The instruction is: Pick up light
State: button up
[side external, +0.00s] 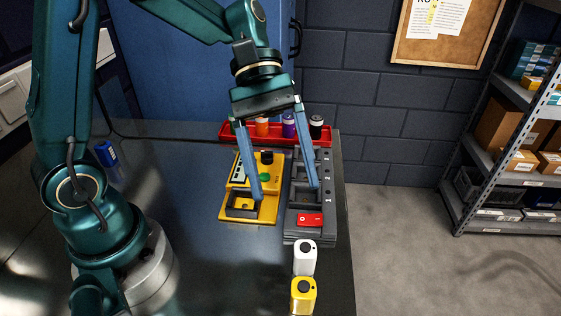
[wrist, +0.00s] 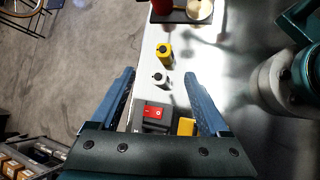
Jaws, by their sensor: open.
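My gripper (side external: 286,195) is open and empty, its two blue fingers pointing down and spread over the yellow fixture and the grey numbered rack. It shows in the wrist view (wrist: 160,75) too. Two small blocks with dark round tops, one white (side external: 304,260) and one yellow (side external: 303,297), stand at the bench's near right edge. The white block (wrist: 161,79) and yellow block (wrist: 164,57) also show in the wrist view. No label shows which thing is the light. A red piece with white marks (side external: 310,220) lies on the rack's near end.
The yellow fixture (side external: 230,216) has a dark recess and a green button. The grey rack (side external: 291,226) stands beside it. A red tray (side external: 226,137) behind holds several dark-topped cylinders. A blue item (side external: 106,153) sits at left. The bench (side external: 200,265) is clear in front.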

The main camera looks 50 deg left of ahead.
aim_at(304, 243)
jog(key=w+f+n+h, duration=0.1)
jog(key=f, duration=0.1)
jog(key=w+f+n+g+h, duration=0.1)
jog(key=f+n, duration=0.1)
jog(key=f, duration=0.1)
jog(key=w+f+n+g+h, duration=0.1)
jog(key=f, duration=0.2)
jog(key=shift+a+f+h, duration=0.15)
jog(key=shift+h, duration=0.25)
jog(key=shift+s+f, duration=0.1)
jog(key=shift+f, duration=0.1)
jog(key=shift+x, duration=2.5)
jog(key=shift+n, duration=0.3)
grip_shut()
